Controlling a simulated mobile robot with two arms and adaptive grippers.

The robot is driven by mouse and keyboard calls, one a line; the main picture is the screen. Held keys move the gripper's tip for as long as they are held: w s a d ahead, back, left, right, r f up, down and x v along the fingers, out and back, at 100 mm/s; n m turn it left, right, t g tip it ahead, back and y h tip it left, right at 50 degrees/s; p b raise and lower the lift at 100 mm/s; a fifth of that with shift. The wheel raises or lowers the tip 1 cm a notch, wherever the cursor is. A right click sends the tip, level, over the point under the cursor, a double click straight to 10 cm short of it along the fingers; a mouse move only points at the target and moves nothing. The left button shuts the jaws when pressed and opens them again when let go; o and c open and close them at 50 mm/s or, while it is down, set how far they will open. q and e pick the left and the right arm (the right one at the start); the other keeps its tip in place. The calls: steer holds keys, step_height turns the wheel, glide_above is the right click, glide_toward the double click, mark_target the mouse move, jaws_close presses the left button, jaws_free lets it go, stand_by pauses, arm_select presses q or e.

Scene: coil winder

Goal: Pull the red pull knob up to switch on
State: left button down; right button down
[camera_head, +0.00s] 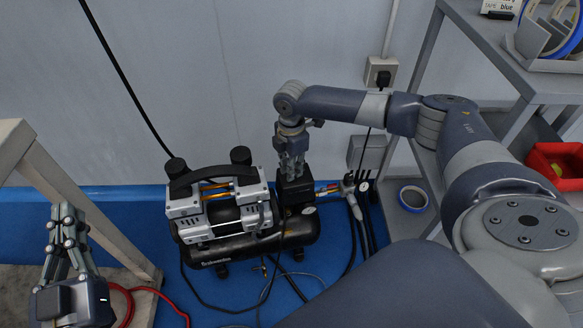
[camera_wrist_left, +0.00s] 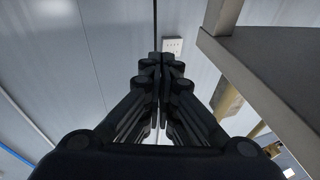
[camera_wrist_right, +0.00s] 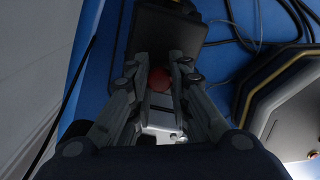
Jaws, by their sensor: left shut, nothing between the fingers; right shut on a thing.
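The red pull knob (camera_wrist_right: 159,79) shows in the right wrist view between the fingertips of my right gripper (camera_wrist_right: 157,85), which is shut on it. The knob sits over a black box (camera_wrist_right: 168,30) at the compressor (camera_head: 220,212). In the head view my right gripper (camera_head: 292,172) points down onto the black box (camera_head: 297,190) at the compressor's right end, and hides the knob there. I cannot tell how far up the knob is. My left gripper (camera_head: 67,215) is shut and empty at the lower left, away from the compressor; its fingers also meet in the left wrist view (camera_wrist_left: 161,62).
The compressor stands on a blue floor (camera_head: 335,240) by a grey wall. Hoses and a gauge (camera_head: 363,186) are to its right. A grey shelf (camera_head: 480,40) with a red bin (camera_head: 556,165) is at the right. A beige frame (camera_head: 75,190) stands at the left.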

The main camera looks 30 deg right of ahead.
arm_select(q)
steer(key=shift+w+a+f+g, duration=0.1)
steer(key=shift+f+g, duration=0.6)
steer(key=shift+f, duration=0.4)
arm_select(e)
steer(key=shift+r, duration=0.1)
steer(key=c, duration=1.4)
jaws_free()
steer(key=shift+c, duration=0.2)
